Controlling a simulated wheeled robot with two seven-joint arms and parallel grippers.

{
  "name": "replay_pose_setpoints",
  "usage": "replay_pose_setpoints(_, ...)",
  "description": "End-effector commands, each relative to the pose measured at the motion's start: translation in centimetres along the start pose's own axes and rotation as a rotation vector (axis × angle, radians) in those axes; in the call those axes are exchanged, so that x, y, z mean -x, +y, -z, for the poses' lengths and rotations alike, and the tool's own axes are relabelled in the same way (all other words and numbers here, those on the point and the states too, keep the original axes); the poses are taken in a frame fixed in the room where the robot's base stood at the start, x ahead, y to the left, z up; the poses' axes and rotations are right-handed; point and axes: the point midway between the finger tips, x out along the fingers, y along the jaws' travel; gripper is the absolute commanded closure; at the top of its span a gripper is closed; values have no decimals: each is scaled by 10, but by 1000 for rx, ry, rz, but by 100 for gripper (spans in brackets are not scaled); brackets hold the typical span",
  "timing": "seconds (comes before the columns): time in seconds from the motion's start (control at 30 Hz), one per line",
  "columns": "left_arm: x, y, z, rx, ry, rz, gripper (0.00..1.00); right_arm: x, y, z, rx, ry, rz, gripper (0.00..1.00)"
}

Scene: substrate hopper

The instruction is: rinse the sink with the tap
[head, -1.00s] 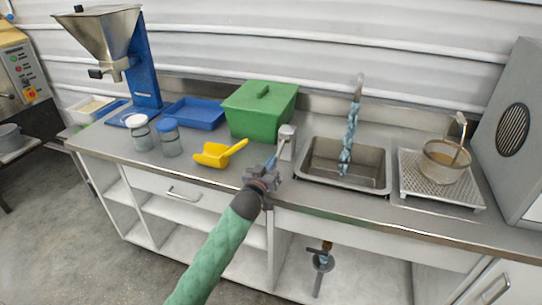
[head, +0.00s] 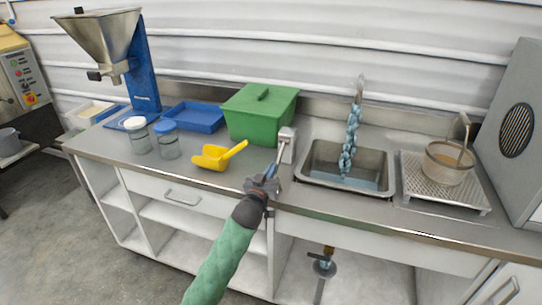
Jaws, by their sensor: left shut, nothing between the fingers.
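The steel sink (head: 309,176) is set into the counter right of centre. The tap (head: 359,88) stands behind it, and a twisted blue stream of water (head: 350,140) falls from it into the basin. Bluish water (head: 350,183) covers part of the basin floor. A small grey box with a lever (head: 287,138) stands at the left of the sink. My left gripper (head: 271,172) is shut and empty, just in front of and below the lever; I cannot tell if it touches it. My right gripper is out of view.
A green lidded bin (head: 258,115) stands behind the lever. A yellow scoop (head: 215,158), jars (head: 168,143) and a blue tray (head: 195,117) are to the left. A strainer (head: 447,165) on a perforated drainer (head: 412,190) is right of the sink.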

Motion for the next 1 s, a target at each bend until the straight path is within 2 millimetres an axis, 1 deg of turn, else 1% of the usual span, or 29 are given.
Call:
replay_pose_setpoints(0.03,0,-1,-5,0,-6,1,100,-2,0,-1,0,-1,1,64)
replay_pose_setpoints(0.1,0,-1,-6,0,-6,2,100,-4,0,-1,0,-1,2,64)
replay_pose_setpoints(0.57,1,-2,-10,0,-11,3,100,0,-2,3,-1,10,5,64)
replay_pose_setpoints(1.0,1,-2,-12,0,-15,4,100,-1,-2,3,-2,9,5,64)
